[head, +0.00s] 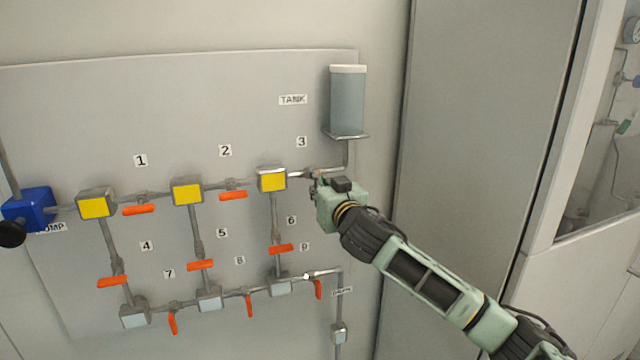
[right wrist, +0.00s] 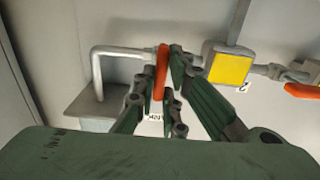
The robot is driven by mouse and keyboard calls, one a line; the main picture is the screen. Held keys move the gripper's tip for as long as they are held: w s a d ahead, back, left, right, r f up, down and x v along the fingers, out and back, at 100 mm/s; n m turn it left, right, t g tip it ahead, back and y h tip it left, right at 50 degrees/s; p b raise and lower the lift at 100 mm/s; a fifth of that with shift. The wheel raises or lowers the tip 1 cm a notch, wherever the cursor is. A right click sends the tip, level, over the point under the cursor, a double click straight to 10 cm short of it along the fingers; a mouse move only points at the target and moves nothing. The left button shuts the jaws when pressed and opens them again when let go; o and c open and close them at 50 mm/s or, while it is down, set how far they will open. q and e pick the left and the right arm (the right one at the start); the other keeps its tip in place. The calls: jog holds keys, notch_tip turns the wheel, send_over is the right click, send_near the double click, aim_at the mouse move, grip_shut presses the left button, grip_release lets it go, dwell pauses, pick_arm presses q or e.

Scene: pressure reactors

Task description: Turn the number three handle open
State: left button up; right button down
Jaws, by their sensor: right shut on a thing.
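The number three handle is a small orange lever (right wrist: 161,72) on the pipe between the right-hand yellow block (head: 272,180) and the tank (head: 347,100). Its label "3" (head: 302,142) sits above that pipe in the head view. In the right wrist view the lever stands crosswise to the pipe, between my finger pads. My right gripper (head: 314,179) is at this valve, shut on the lever; it also shows in the right wrist view (right wrist: 163,80). In the head view my gripper hides the lever. My left gripper is not in view.
Handles one (head: 138,209) and two (head: 233,195) lie along the same pipe row. Several more orange handles sit below, including handle six (head: 281,249) and handle nine (head: 318,289). A blue pump (head: 28,209) is at far left. A tall grey cabinet (head: 480,150) stands right.

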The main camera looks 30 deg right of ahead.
jog(key=shift+n, duration=0.3)
jog(key=shift+a+f+n+p, duration=0.1)
jog(key=shift+n+p, duration=1)
jog(key=shift+n, duration=1.8)
jog(key=shift+a+f+n+p, duration=0.1)
jog(key=shift+n+p, duration=0.95)
jog(key=shift+n, duration=1.85)
jog(key=shift+a+f+n+p, duration=0.1)
jog(key=shift+n+p, duration=1)
jog(key=shift+n, duration=1.8)
jog(key=shift+f, duration=0.1)
jog(key=c, duration=1.8)
grip_release()
jog(key=v, duration=1.2)
